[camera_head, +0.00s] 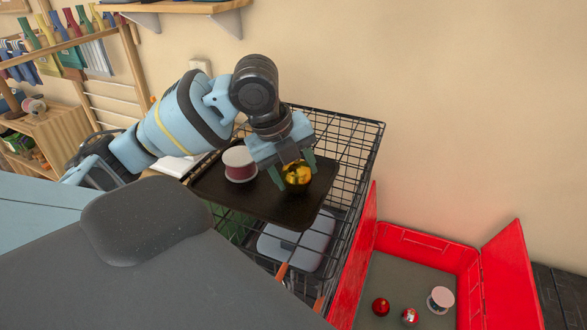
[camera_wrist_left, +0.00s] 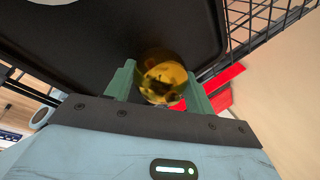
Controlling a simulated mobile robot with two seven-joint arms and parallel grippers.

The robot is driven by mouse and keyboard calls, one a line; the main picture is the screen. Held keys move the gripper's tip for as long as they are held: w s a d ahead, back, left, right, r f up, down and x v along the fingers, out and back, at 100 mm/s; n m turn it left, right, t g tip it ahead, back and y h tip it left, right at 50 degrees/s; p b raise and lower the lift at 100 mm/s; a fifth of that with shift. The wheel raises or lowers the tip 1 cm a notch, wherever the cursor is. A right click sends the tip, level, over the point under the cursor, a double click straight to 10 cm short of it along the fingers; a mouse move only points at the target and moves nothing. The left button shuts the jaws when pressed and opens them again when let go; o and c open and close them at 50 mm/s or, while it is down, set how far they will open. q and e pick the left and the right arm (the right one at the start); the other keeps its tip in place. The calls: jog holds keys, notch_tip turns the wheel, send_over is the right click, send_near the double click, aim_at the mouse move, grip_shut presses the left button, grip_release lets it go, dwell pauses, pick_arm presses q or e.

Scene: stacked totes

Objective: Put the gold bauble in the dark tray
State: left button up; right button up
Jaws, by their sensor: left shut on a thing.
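The gold bauble (camera_head: 297,177) is shiny and round and sits between the green fingers of my left gripper (camera_head: 296,172), which is shut on it. In the left wrist view the bauble (camera_wrist_left: 162,80) shows between both fingers (camera_wrist_left: 160,88). The dark tray (camera_head: 262,204) lies on the wire basket, and the bauble is over its right part in the head view. I cannot tell whether the bauble touches the tray. The tray also fills much of the left wrist view (camera_wrist_left: 90,40). My right gripper is not in view.
A spool with a pinkish-white top (camera_head: 239,163) stands in the tray, left of the bauble. The wire basket (camera_head: 352,150) surrounds the tray. A wall shelf (camera_head: 175,6) is above.

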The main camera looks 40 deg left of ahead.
pick_arm(q)
jog(key=shift+f, duration=0.15)
jog(key=o, duration=1)
jog(key=v, duration=1.2)
